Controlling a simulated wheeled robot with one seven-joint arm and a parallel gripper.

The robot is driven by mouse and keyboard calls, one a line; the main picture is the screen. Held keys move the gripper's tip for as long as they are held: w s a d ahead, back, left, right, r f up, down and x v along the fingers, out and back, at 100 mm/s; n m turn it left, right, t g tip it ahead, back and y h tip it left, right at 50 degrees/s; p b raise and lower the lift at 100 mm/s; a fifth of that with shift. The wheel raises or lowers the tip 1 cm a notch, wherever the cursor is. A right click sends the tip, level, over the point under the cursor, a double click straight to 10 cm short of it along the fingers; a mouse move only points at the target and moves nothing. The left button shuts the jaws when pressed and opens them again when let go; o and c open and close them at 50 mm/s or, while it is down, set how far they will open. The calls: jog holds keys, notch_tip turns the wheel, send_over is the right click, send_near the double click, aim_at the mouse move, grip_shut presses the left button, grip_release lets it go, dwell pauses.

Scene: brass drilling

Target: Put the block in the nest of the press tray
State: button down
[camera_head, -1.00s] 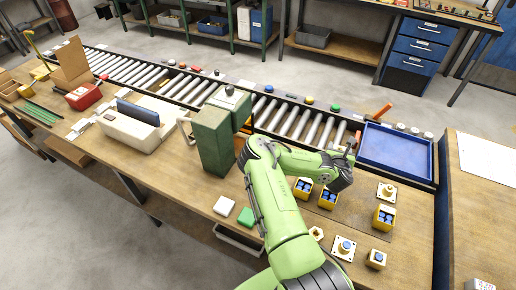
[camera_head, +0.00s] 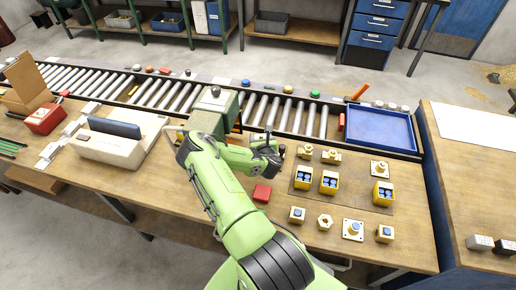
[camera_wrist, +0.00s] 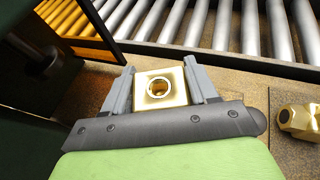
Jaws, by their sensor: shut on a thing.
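My gripper (camera_wrist: 158,78) is shut on a square brass block (camera_wrist: 158,88) with a round hole in its top face, held between the two grey fingers in the wrist view. In the head view my gripper (camera_head: 277,152) is just right of the green press (camera_head: 207,122), and the block cannot be made out there. In the wrist view the dark press body (camera_wrist: 45,60) rises close on the left. The press tray and its nest cannot be made out in either view.
A roller conveyor (camera_head: 285,115) runs behind the press. Yellow bins (camera_head: 329,181) and several brass parts (camera_head: 353,229) stand to the right. A brass hex part (camera_wrist: 298,118) is right of the block.

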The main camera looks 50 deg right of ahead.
jog(key=shift+f+b, duration=0.45)
jog(key=shift+f, duration=1.1)
jog(key=shift+f, duration=0.1)
jog(key=shift+c, duration=1.6)
grip_release()
jog(key=shift+f, duration=0.1)
